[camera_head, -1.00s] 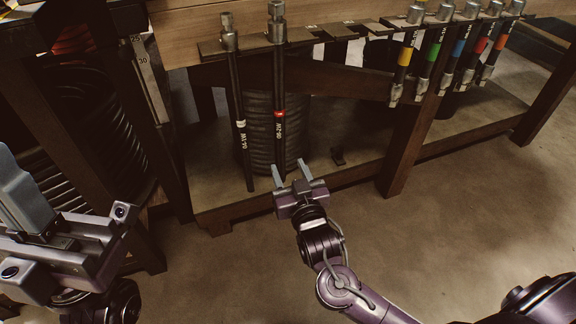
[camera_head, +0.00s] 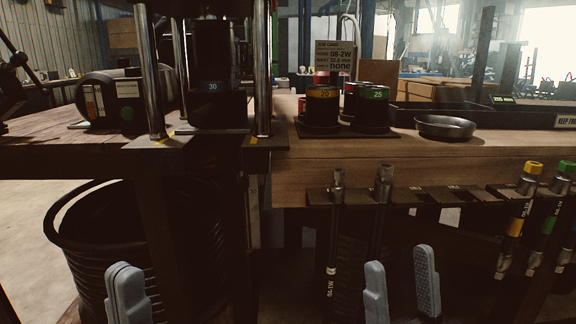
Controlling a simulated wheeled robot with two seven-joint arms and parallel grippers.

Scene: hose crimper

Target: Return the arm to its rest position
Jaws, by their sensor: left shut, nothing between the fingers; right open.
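My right gripper (camera_head: 401,287) shows as two grey fingers at the bottom, right of the middle. They are apart with nothing between them, below the hose rack. The rest of both arms is below the picture's edge.
The wooden bench (camera_head: 420,160) runs across the middle, with a press (camera_head: 210,75), dies (camera_head: 322,105), a metal dish (camera_head: 445,127) and a job card (camera_head: 333,58). Dark hoses (camera_head: 380,215) hang from the front rack.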

